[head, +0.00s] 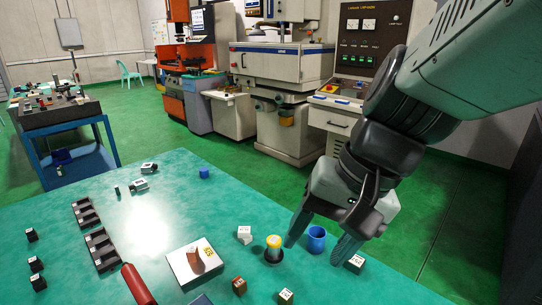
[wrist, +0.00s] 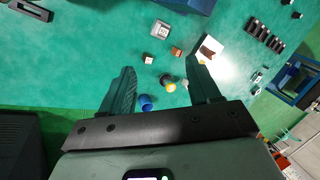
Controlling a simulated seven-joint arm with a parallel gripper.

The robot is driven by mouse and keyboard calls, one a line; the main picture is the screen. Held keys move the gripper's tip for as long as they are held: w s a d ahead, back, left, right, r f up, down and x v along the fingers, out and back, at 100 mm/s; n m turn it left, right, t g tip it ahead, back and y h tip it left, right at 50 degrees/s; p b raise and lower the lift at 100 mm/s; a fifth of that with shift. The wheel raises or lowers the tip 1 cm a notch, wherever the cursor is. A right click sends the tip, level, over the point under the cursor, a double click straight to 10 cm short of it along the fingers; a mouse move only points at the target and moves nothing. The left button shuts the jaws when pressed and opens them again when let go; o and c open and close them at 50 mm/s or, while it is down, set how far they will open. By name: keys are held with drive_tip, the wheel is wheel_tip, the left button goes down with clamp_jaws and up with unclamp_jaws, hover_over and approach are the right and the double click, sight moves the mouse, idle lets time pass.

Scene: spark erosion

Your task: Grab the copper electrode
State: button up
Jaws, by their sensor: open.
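Two copper-brown pieces are in view, and I cannot tell for sure which is the electrode. A small brown block with a pale top (head: 239,286) lies on the green table; it also shows in the wrist view (wrist: 176,51). A larger brown piece with a white label (head: 204,260) sits on a white plate, also in the wrist view (wrist: 208,50). My gripper (head: 312,255) is open and empty above the table, right of both pieces in the head view. In the wrist view its fingers (wrist: 160,64) are spread, with the small brown block beyond the tips.
A blue cup (head: 316,239) and a yellow-topped jar (head: 273,249) stand close to my fingers. Pale-topped blocks (head: 286,297) (head: 355,263) lie nearby. The white plate (head: 180,270), a red handle (head: 138,285) and black slotted holders (head: 101,250) are to the left.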

drive_tip(key=w+a+f+m+g+y, duration=0.2)
drive_tip(key=w+a+f+m+y, duration=0.1)
drive_tip(key=w+f+m+y, duration=0.4)
drive_tip(key=m+t, duration=1)
drive_tip(key=m, duration=0.7)
approach(291, 298)
drive_tip(key=shift+a+f+h, duration=0.15)
drive_tip(key=shift+a+h, duration=0.15)
drive_tip(key=shift+a, duration=0.5)
drive_tip(key=shift+w+a+f, duration=0.1)
drive_tip(key=shift+a+f, duration=0.05)
drive_tip(key=shift+f, duration=0.15)
drive_tip(key=x, duration=0.4)
drive_tip(key=shift+w+a+f, duration=0.1)
drive_tip(key=shift+w+a, duration=0.15)
drive_tip(key=x, duration=0.5)
drive_tip(key=shift+w+a, duration=0.1)
drive_tip(key=shift+w, duration=0.35)
